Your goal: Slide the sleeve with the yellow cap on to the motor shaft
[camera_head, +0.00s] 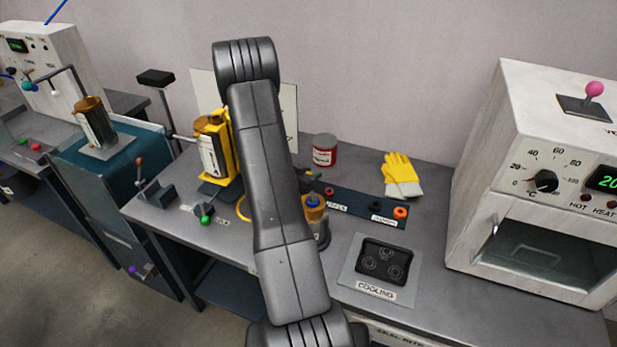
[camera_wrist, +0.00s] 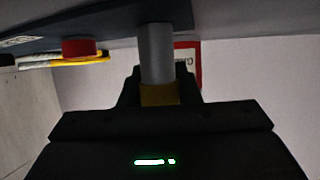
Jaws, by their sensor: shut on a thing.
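In the wrist view my gripper (camera_wrist: 158,90) is shut on the sleeve (camera_wrist: 157,52), a grey cylinder. Its yellow cap (camera_wrist: 160,95) sits between the fingers. This view looks upside down, and the sleeve's far end meets or overlaps the dark strip at the top; I cannot tell whether it touches. In the head view my arm hides the sleeve and most of my gripper. A yellow-framed unit (camera_head: 213,150) with a labelled cylinder stands on the bench left of my arm. I cannot make out which part is the motor shaft.
A dark strip (camera_head: 345,204) on the bench holds a red ring (camera_wrist: 78,47) and an orange ring (camera_head: 400,212). A cooling plate (camera_head: 350,278) is in front, an oven (camera_head: 540,180) right. The bench's front right is clear.

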